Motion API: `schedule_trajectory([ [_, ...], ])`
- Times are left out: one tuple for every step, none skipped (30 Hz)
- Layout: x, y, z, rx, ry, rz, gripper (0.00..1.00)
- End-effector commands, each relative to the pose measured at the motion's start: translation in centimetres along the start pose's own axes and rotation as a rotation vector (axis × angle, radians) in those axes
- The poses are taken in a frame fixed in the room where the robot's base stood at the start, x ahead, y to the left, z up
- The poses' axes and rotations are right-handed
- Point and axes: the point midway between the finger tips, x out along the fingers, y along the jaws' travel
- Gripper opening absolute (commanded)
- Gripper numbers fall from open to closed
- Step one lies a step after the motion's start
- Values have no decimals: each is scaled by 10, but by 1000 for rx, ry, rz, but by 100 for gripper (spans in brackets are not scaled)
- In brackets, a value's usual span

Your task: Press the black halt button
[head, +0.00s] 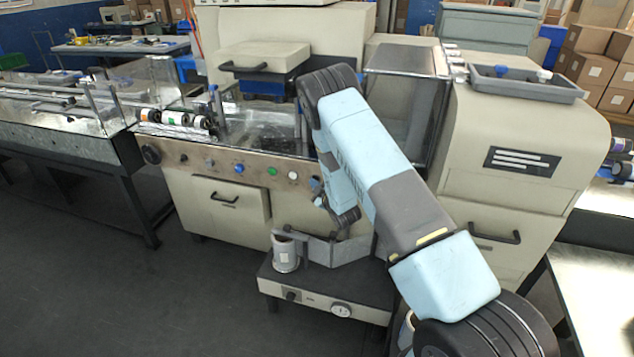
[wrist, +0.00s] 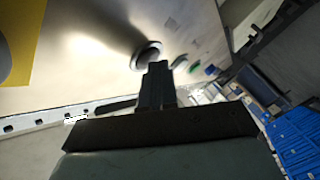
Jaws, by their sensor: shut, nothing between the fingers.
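The black halt button appears to be the round dark button with a metal ring (wrist: 148,52) on the steel panel in the wrist view. My gripper (wrist: 157,70) is shut and empty, and its fingertips overlap the button's lower edge in that view. I cannot tell whether they touch it. In the head view my arm hides this part of the panel, and the fingers do not show clearly.
The steel control panel (head: 225,160) also carries a white button (head: 293,175), a green button (head: 271,171) and a blue button (head: 239,168). A yellow plate (wrist: 22,40) lies left in the wrist view. A low stand with a pot (head: 286,255) is below the panel.

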Motion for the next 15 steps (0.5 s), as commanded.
schedule_trajectory([
  [0, 0, 0, 0, 0, 1, 0],
  [0, 0, 0, 0, 0, 1, 0],
  [-1, 0, -1, 0, 0, 1, 0],
  [-2, -1, -1, 0, 0, 1, 0],
  [-2, -1, -2, 0, 0, 1, 0],
  [-3, -2, -3, 0, 0, 1, 0],
  [-4, -3, -3, 0, 0, 1, 0],
  [-5, -3, -4, 0, 0, 1, 0],
  [-7, -4, -5, 0, -1, 1, 0],
  [-8, -5, -6, 0, -1, 0, 0],
  [-9, -6, -7, 0, -1, 0, 0],
  [-10, -7, -8, 0, -1, 0, 0],
  [-11, -7, -8, 0, 0, 1, 0],
  [-11, -8, -8, -1, 0, 1, 0],
  [-12, -8, -9, -1, 0, 1, 0],
])
